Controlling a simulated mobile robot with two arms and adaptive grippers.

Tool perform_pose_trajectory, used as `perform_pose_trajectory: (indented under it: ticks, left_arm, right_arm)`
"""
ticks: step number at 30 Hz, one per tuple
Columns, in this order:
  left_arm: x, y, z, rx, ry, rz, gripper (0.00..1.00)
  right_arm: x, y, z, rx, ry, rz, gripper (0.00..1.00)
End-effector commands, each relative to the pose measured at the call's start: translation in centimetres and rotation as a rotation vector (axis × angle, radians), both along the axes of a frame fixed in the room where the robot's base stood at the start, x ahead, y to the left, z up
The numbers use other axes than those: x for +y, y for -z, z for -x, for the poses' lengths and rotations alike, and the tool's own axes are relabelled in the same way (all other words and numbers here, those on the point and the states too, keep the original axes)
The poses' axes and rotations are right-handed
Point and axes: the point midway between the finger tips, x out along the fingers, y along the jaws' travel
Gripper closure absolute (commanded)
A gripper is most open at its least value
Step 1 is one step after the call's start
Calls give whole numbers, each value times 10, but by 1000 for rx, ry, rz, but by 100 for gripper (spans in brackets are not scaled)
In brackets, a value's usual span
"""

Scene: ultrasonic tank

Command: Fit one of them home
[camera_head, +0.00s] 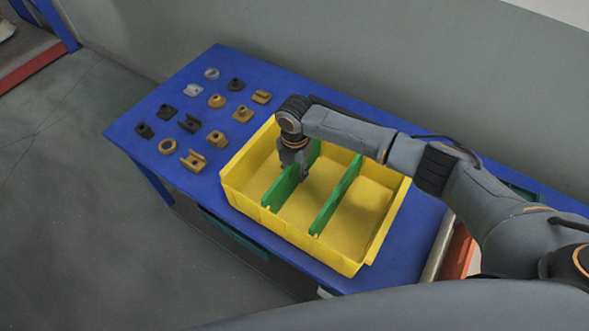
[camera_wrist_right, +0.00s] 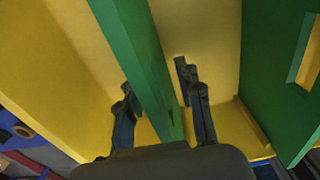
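A yellow bin (camera_head: 310,248) stands on the blue table with two green dividers across it. The left divider (camera_head: 281,190) stands upright under my right gripper (camera_head: 300,172), which points down into the bin. In the right wrist view my right gripper (camera_wrist_right: 161,102) has one finger on each side of this divider (camera_wrist_right: 138,55); small gaps seem to show between fingers and panel, so it looks open around it. The right divider (camera_head: 335,197) stands apart, also upright; it shows in the wrist view (camera_wrist_right: 275,70). Whether either divider sits fully down is unclear. My left gripper is not in view.
Several small black, grey and tan parts, such as a tan block (camera_head: 194,161), lie in rows on the left of the blue table (camera_head: 150,105). A grey wall is behind. The bin's compartments look empty. My right arm crosses over the bin's back right.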

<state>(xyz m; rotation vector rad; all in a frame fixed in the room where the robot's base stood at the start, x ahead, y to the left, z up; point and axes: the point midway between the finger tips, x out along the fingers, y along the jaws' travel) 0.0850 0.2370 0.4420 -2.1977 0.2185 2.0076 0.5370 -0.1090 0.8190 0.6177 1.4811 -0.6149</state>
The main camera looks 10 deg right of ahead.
Motion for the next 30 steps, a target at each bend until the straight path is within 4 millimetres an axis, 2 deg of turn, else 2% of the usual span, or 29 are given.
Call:
perform_pose_trajectory:
  ticks: [5,12,16,22,30]
  left_arm:
    - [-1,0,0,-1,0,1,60]
    - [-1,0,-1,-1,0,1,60]
    - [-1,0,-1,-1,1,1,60]
    - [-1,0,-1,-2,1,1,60]
    - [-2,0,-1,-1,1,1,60]
  right_arm:
    - [0,-27,-1,-4,-2,-1,65]
    - [0,-79,-1,-5,-1,-2,65]
    - [0,-101,-1,-5,0,-2,65]
    - [0,-117,-1,-4,0,-1,65]
    - [0,-118,-1,-2,0,-1,65]
